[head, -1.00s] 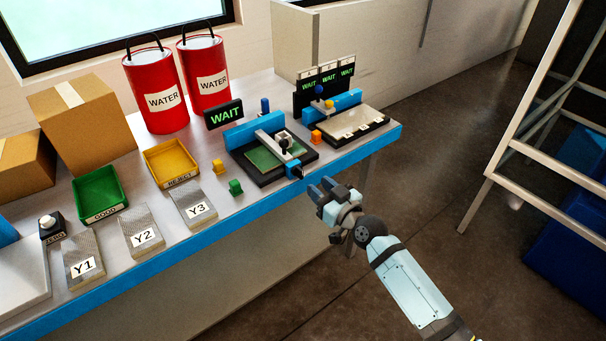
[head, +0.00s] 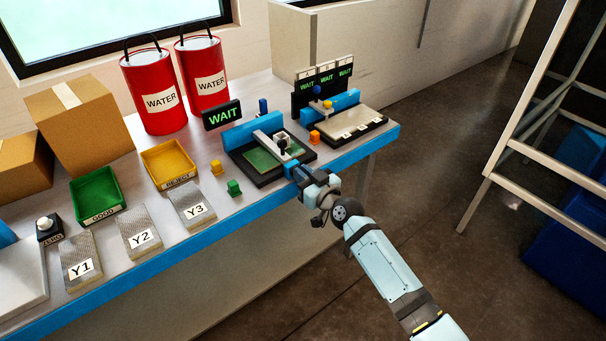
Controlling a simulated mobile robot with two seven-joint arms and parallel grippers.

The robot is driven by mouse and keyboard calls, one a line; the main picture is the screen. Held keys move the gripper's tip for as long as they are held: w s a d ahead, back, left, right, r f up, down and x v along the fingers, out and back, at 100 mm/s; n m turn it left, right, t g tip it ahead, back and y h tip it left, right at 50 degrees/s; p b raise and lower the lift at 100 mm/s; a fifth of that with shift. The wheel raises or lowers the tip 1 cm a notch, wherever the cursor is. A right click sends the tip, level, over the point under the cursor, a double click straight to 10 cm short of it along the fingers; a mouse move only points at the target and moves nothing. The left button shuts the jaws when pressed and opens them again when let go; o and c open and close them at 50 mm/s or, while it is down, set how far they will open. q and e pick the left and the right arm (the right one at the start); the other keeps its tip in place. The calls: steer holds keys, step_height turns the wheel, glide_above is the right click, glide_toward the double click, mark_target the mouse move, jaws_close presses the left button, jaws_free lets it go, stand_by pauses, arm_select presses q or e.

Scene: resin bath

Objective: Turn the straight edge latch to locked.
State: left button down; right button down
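The near fixture (head: 262,179) is a dark frame with a green pad, on the bench near its front edge. A pale grey straight edge (head: 267,143) lies across it, with a small black knob (head: 283,148) near its front end. At the fixture's front corner, where a small blue block showed earlier, my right gripper (head: 293,172) now covers the spot. Its fingertips are at or very close to that block; contact cannot be made out. Whether its fingers are open or shut is too small to tell. The latch's setting cannot be read. My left gripper is out of view.
A WAIT sign (head: 222,115) stands behind the fixture. A second fixture (head: 352,125) is to its right, with an orange block (head: 314,137) between. Yellow (head: 216,167) and green (head: 234,188) blocks lie to the left. The floor in front of the bench is clear.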

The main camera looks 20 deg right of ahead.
steer(key=shift+m, duration=0.3)
arm_select(q)
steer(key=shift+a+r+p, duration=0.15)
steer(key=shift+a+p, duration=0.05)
steer(key=shift+p, duration=0.35)
arm_select(e)
steer(key=m, duration=1.1)
steer(key=d+f+m, duration=0.1)
steer(key=m, duration=0.5)
steer(key=shift+w, duration=0.15)
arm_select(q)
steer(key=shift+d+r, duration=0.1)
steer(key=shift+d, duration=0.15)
arm_select(e)
steer(key=shift+f+m, duration=0.1)
steer(key=shift+m, duration=0.2)
steer(key=c, duration=1.2)
jaws_free()
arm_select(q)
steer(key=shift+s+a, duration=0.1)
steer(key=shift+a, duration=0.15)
